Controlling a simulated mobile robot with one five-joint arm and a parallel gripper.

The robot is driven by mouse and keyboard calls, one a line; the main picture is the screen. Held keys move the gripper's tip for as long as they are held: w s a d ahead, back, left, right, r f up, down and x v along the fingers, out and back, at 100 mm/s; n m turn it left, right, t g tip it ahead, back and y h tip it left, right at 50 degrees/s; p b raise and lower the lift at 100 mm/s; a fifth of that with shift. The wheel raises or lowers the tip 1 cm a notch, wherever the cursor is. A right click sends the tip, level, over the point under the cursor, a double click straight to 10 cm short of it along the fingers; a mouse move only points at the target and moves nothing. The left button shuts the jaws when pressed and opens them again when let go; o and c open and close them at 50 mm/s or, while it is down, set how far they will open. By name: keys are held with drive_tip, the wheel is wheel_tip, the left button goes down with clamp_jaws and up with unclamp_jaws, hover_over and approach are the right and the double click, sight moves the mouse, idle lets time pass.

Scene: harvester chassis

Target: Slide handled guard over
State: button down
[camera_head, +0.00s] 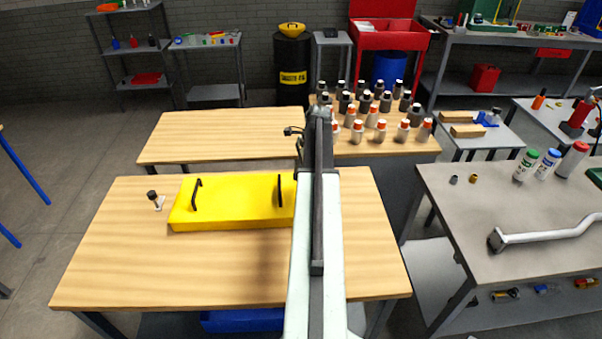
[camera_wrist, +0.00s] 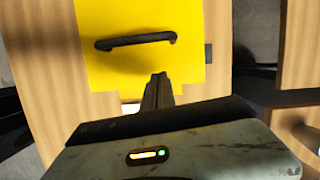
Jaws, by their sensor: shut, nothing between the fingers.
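The handled guard (camera_head: 236,205) is a flat yellow cover with two black handles, lying on a light wooden table. One handle (camera_head: 196,194) is near its left end; the other (camera_head: 280,190) is near its right end, beside my arm. In the wrist view the yellow guard (camera_wrist: 190,70) fills the upper middle, with one black handle (camera_wrist: 136,41) across it. My gripper (camera_wrist: 158,78) is shut and empty, its fingertips pointing at the guard below that handle and apart from it in the picture. In the head view my arm hides the guard's right edge.
A small black-topped post (camera_head: 153,197) stands on the wooden table (camera_head: 110,265) left of the guard. The table's front is bare. A second wooden table (camera_head: 220,125) behind holds several bottles (camera_head: 373,118) at right. A grey bench (camera_head: 450,220) with a bent pipe (camera_head: 545,236) stands at right.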

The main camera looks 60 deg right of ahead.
sight(280, 179)
drive_tip(key=shift+w+a+f, duration=0.35)
drive_tip(key=shift+w+a, duration=0.45)
drive_tip(key=shift+w+a+f, duration=0.35)
drive_tip(key=shift+w+a, duration=0.4)
drive_tip(key=shift+a, duration=0.05)
drive_tip(key=shift+w+a, duration=0.7)
drive_tip(key=shift+s, duration=0.1)
